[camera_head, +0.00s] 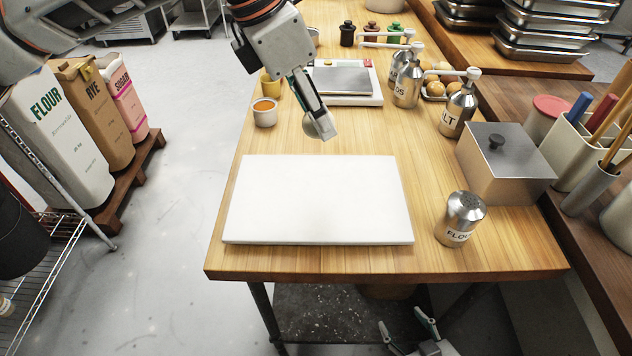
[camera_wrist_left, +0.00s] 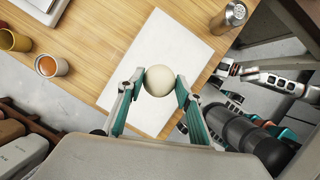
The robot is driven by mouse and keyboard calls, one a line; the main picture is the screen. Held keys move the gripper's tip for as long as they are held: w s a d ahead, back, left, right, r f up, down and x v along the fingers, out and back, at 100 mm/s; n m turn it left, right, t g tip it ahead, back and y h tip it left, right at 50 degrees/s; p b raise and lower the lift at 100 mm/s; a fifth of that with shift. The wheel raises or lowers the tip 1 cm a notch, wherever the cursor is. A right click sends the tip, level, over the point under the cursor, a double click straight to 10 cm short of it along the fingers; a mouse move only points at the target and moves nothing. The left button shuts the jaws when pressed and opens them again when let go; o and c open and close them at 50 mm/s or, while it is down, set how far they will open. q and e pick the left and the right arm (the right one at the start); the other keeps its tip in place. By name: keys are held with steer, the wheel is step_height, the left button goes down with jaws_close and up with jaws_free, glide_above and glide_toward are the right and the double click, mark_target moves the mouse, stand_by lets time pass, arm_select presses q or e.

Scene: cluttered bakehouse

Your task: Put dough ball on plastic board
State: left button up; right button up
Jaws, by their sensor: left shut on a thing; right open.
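The dough ball (camera_wrist_left: 159,80) is pale and round, and my left gripper (camera_wrist_left: 160,84) is shut on it in the left wrist view. In the head view my left gripper (camera_head: 318,128) hangs just beyond the far edge of the board, and its own fingers mostly hide the ball. The white plastic board (camera_head: 318,200) lies flat and bare on the wooden table; it also shows in the left wrist view (camera_wrist_left: 165,40). My right gripper (camera_head: 408,335) is open and empty, low in front of the table's near edge.
A steel flour shaker (camera_head: 461,218) and a lidded metal box (camera_head: 503,165) stand right of the board. A scale (camera_head: 345,84), an orange-filled cup (camera_head: 265,113) and pump bottles (camera_head: 458,108) stand beyond it. Flour, rye and sugar sacks (camera_head: 60,140) are at left.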

arm_select(q)
glide_above(323, 191)
steer(key=a, duration=0.2)
steer(key=f, duration=1)
steer(key=shift+s+d+f, duration=0.2)
steer(key=shift+s+f, duration=0.15)
steer(key=shift+f, duration=0.05)
steer(key=shift+f+b, duration=0.3)
steer(key=shift+f, duration=1.85)
steer(key=shift+f, duration=0.15)
steer(key=o, duration=0.8)
steer(key=shift+o, duration=0.2)
